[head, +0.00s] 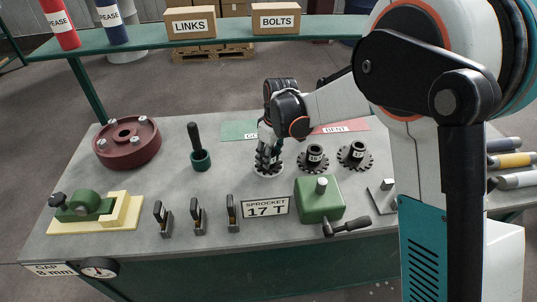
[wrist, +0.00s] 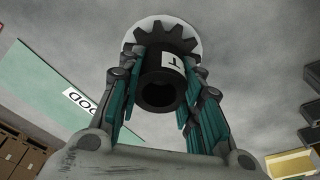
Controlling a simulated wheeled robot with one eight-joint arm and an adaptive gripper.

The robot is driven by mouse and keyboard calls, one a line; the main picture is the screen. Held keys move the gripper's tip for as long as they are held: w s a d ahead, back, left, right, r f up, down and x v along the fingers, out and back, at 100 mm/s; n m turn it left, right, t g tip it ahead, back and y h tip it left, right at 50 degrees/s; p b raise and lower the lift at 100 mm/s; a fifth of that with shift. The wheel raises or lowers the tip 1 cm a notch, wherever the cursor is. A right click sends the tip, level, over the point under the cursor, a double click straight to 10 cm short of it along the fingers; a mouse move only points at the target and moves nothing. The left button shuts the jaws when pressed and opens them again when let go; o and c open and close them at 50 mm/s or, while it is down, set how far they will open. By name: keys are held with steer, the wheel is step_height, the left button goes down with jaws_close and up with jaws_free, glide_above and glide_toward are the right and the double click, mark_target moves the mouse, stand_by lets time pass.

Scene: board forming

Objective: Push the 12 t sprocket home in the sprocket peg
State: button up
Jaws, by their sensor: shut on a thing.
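In the head view my gripper (head: 267,160) points down over a pale round disc (head: 258,173) on the grey bench. In the wrist view my gripper (wrist: 160,88) is shut around the black hub of a toothed sprocket (wrist: 161,92). The hub bears a white label with a "T"; its number is hidden. The sprocket's teeth lie against or just above the disc (wrist: 198,36); I cannot tell whether there is a gap. No peg shows in the dark bore. A green block (head: 319,202) with a grey upright stub stands to the front right.
Two other black sprockets (head: 314,158) (head: 354,155) stand to the right. A sign (head: 265,206) reads "SPROCKET 17 T". Several small dark clips (head: 197,217) stand in front. A green cup with a dark handle (head: 200,158) and a red flanged wheel (head: 127,141) stand left.

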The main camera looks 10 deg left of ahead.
steer(key=shift+f, duration=0.25)
steer(key=o, duration=1.3)
steer(key=r, duration=0.4)
steer(key=d+r, duration=0.1)
steer(key=r, duration=0.3)
steer(key=s+r, duration=0.1)
steer(key=r, duration=0.3)
steer(key=shift+d, duration=0.3)
steer(key=shift+w, duration=0.1)
